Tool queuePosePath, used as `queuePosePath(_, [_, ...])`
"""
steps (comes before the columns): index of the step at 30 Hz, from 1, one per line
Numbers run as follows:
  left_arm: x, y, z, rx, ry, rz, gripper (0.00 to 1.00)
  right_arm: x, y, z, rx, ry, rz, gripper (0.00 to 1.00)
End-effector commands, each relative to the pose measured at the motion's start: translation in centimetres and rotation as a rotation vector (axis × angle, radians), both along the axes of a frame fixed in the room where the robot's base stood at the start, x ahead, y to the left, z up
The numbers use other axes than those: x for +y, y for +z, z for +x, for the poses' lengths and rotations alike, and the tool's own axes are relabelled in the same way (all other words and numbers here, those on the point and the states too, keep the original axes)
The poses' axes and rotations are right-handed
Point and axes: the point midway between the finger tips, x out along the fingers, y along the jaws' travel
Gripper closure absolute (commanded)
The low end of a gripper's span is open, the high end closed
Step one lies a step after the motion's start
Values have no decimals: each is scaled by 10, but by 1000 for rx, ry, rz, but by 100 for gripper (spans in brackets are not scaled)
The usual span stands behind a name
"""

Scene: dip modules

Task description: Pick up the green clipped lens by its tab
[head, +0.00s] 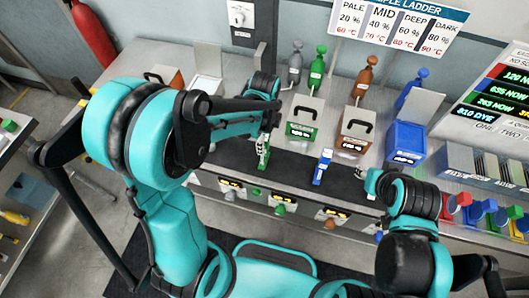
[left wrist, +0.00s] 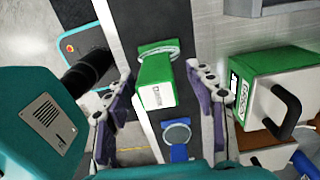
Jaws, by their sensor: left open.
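The green clipped lens (left wrist: 157,82) lies on the dark mat between the two fingers of my left gripper (left wrist: 160,86) in the left wrist view. Its green tab carries a white label and its round lens is at the far end. The fingers are open, one on each side of the tab, with visible gaps. In the head view the lens (head: 263,157) is below my left gripper (head: 265,135), partly hidden by it. My right arm's end (head: 375,182) is at the right by the bench's front; its fingers cannot be made out.
A blue clipped lens (head: 322,167) lies to the right on the mat (head: 292,170). Green (head: 304,110), brown (head: 357,125) and blue (head: 406,140) boxes stand behind. The green box (left wrist: 268,92) is close beside the left gripper's right finger in the wrist view.

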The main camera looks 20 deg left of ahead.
Motion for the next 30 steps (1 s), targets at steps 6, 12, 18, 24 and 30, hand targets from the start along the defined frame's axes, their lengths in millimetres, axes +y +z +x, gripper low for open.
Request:
queuePosePath(6, [1, -32, -2, 0, 1, 0, 45, 0, -11, 0, 0, 0, 0, 60])
queuePosePath(12, [1, -35, -2, 0, 1, 0, 45, 0, -11, 0, 0, 0, 0, 60])
queuePosePath(18, [1, -35, -2, 0, 1, 0, 74, 0, -10, 0, 0, 0, 0, 60])
queuePosePath(24, [1, -35, -2, -1, 1, 0, 100, 0, -10, 0, 0, 0, 0, 60])
queuePosePath(30, [1, -34, -2, -1, 1, 0, 100, 0, -10, 0, 0, 0, 0, 60])
